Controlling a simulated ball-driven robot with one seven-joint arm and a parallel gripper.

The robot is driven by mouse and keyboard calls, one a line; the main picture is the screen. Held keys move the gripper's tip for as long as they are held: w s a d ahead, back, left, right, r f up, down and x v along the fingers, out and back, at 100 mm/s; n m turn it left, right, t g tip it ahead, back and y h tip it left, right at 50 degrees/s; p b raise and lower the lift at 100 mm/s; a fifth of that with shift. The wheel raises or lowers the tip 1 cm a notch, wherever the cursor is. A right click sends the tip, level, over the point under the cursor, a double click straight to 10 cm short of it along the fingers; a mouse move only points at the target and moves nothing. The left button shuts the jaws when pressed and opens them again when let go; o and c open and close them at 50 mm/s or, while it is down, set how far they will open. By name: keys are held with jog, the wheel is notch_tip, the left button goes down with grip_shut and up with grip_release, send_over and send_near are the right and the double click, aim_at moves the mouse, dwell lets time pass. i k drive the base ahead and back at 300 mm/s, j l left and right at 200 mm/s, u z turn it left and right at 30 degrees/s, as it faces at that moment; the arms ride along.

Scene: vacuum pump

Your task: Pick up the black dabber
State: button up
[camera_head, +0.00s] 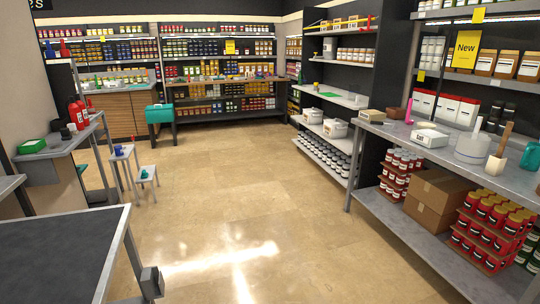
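A small black item (66,133) stands on the grey counter (62,149) at the left. It is beside red bottles (76,115) and to the right of a green box (31,146). It may be the black dabber, but it is too small to tell for sure. Another dark item shows just behind it, partly hidden. My gripper is not in view, so its state does not show.
A dark-topped table (55,255) fills the lower left. Small stools (125,153) stand beyond it. A long grey workbench (440,146) with white equipment and a pink item runs along the right. Full shelves line the back. The shiny floor (235,200) is clear in the middle.

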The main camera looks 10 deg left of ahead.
aim_at(65, 133)
jog(key=i+u, duration=0.15)
jog(key=i, duration=0.45)
jog(key=i+l+u, duration=0.15)
jog(key=i, duration=0.4)
jog(key=i+l+u, duration=0.2)
jog(key=i, duration=0.4)
jog(key=i+j+u, duration=0.15)
jog(key=i, duration=0.5)
jog(key=i+u, duration=0.15)
jog(key=i, duration=0.5)
jog(key=i+u, duration=0.2)
jog(key=i, duration=0.45)
jog(key=i+l+u, duration=0.15)
jog(key=i, duration=0.5)
jog(key=i+l+u, duration=0.15)
jog(key=i, duration=0.55)
